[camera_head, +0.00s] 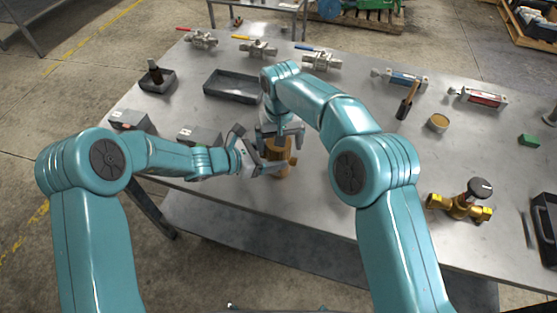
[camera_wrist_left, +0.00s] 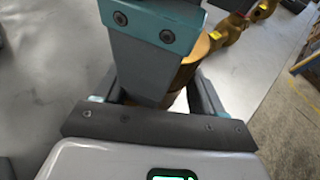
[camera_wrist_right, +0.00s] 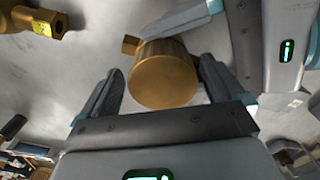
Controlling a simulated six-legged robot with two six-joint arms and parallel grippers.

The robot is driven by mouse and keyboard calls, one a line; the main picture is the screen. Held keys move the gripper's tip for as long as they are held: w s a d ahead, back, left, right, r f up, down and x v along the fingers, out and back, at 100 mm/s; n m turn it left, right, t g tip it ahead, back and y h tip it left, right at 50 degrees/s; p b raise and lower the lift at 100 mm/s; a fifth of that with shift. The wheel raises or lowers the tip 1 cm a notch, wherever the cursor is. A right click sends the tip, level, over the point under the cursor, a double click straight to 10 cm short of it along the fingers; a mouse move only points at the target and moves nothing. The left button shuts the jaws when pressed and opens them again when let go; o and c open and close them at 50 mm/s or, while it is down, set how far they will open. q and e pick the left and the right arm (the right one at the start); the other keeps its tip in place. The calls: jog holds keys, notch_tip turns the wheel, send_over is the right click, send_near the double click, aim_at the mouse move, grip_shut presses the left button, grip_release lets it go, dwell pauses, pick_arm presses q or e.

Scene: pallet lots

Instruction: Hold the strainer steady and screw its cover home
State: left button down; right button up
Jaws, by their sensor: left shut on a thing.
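The brass strainer (camera_head: 283,170) stands near the front edge of the table, partly hidden by my grippers. It also shows in the left wrist view (camera_wrist_left: 186,75), mostly behind my right gripper. My left gripper (camera_head: 262,168) is shut on the strainer's body from the left. In the right wrist view the round brass cover face (camera_wrist_right: 163,82) is turned towards the camera; I cannot tell how far it is seated. My right gripper (camera_wrist_right: 160,70) is open above it, with a finger on each side. A gap shows by its left finger.
A brass valve with a black knob (camera_head: 461,205) stands to the right. A round tin (camera_head: 438,121) and a wooden-handled tool (camera_head: 408,100) lie farther back. A dark tray (camera_head: 232,88) and several steel valves are at the back left. Grey blocks (camera_head: 200,134) sit near my left arm.

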jog(key=shift+r, duration=2.25)
jog(key=shift+c, duration=0.6)
notch_tip(320, 180, up, 3)
jog(key=n, duration=0.3)
jog(key=shift+a+r, duration=0.1)
jog(key=shift+r, duration=0.1)
